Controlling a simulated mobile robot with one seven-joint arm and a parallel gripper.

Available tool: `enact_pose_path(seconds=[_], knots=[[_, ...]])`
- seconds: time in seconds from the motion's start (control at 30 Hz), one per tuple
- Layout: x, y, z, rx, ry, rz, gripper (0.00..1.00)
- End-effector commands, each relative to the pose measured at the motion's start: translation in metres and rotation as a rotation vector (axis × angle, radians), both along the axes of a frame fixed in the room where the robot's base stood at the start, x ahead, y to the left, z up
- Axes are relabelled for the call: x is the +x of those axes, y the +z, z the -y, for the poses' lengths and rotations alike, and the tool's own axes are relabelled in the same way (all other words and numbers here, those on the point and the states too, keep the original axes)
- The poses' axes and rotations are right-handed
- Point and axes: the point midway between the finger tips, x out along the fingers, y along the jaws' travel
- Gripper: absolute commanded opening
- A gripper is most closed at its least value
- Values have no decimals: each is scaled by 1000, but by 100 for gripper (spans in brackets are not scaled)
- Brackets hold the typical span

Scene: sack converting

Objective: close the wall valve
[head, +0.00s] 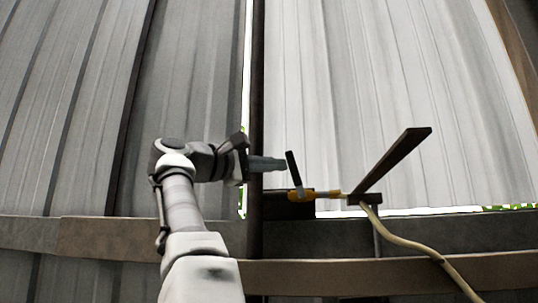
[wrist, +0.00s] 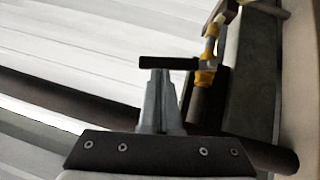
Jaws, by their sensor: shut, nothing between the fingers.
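The wall valve has a yellow body (head: 307,195) and a black lever handle (head: 293,170). In the head view the handle stands up from the body, tilted slightly left. In the wrist view the yellow body (wrist: 208,62) is right of my fingertips and the black handle (wrist: 168,62) crosses just beyond them. My gripper (head: 284,164) comes from the left, with its tips beside the handle. In the wrist view its fingers (wrist: 160,76) are shut together and empty. I cannot tell whether the tips touch the handle.
A dark vertical pipe (head: 257,110) stands behind my wrist. A long dark bar (head: 395,163) slants up right of the valve. A beige hose (head: 405,242) hangs down to the right. A horizontal rail (head: 450,235) runs below, and corrugated metal sheeting (head: 360,80) lies behind.

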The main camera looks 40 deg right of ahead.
Motion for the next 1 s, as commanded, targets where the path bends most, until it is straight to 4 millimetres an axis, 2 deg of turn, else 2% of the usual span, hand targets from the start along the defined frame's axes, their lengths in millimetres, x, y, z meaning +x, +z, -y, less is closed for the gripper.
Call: enact_pose_path(seconds=[0.07, 0.4, 1.0], knots=[[-3, 9, 3, 35, -1, 41, 0], [-11, 9, 9, 70, -2, 81, 0], [-12, 11, 10, 67, -1, 80, 0]])
